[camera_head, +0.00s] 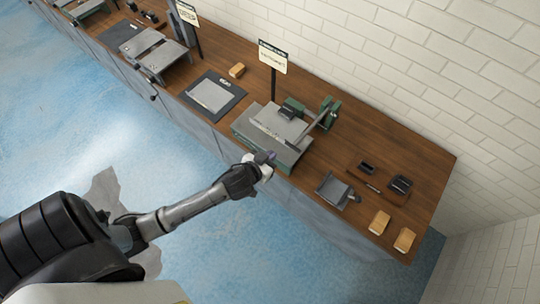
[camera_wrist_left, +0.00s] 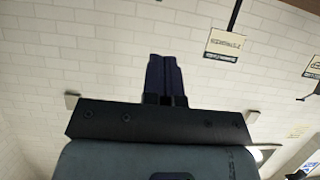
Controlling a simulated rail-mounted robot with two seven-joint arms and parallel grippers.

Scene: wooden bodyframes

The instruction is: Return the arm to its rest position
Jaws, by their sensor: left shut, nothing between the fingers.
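My left arm comes in from the lower left in the head view, stretched toward the front edge of the wooden bench. My left gripper (camera_head: 266,157) is at the arm's end, over or just in front of the bench edge by the green and grey machine; the exact gap cannot be told. In the left wrist view the gripper's two dark fingers (camera_wrist_left: 164,76) are together with nothing between them, against a white brick wall. My right gripper is not in view.
The wooden bench (camera_head: 421,209) runs along the brick wall. A green machine with a grey bed (camera_head: 275,129) stands closest to the gripper. A grey scoop-like tool (camera_head: 333,191) and tan blocks (camera_head: 380,222) lie to the right. The blue floor (camera_head: 190,260) in front is clear.

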